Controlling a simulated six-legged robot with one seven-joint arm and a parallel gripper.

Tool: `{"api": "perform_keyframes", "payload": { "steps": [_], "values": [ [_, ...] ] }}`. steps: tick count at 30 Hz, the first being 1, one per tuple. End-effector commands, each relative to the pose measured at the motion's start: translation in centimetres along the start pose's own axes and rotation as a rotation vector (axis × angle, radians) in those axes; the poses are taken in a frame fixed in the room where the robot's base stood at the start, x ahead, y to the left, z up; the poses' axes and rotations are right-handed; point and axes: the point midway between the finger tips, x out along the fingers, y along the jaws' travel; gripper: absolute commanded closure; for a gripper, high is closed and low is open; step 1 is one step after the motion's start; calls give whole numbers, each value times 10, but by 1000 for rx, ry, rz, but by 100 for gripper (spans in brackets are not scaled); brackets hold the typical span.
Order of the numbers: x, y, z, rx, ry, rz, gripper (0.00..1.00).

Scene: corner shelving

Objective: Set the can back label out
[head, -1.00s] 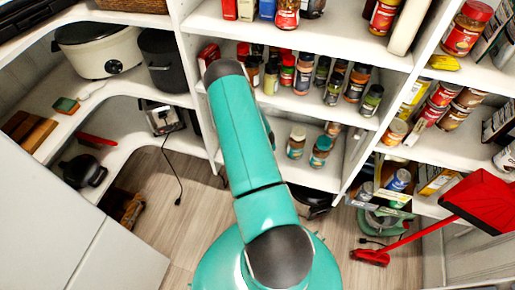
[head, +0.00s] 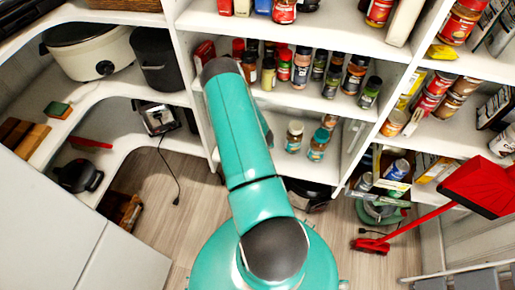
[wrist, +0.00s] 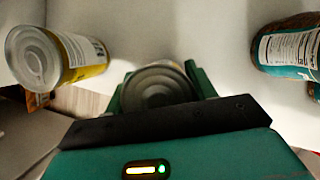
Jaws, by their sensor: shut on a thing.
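In the wrist view my gripper (wrist: 159,80) is shut on a can (wrist: 155,92), with a green finger on each side of it. Only the can's round grey metal end shows clearly. Its label is hidden, so I cannot tell which way it faces. White shelf surface shows around it; I cannot tell whether the can touches it. In the head view my teal arm reaches toward the middle shelving and hides the gripper and the held can.
In the wrist view a yellow-labelled can (wrist: 85,55) is at left and a teal-labelled jar (wrist: 290,50) at right, both apart from my gripper.

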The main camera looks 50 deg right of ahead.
Motion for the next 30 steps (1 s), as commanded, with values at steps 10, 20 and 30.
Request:
{"api": "perform_keyframes", "payload": {
  "steps": [10,20,30],
  "values": [
    [6,2,-1,-1,-1,0,82],
    [6,2,-1,0,0,0,19],
    [-22,3,0,-1,-1,-1,19]
  ]
}}
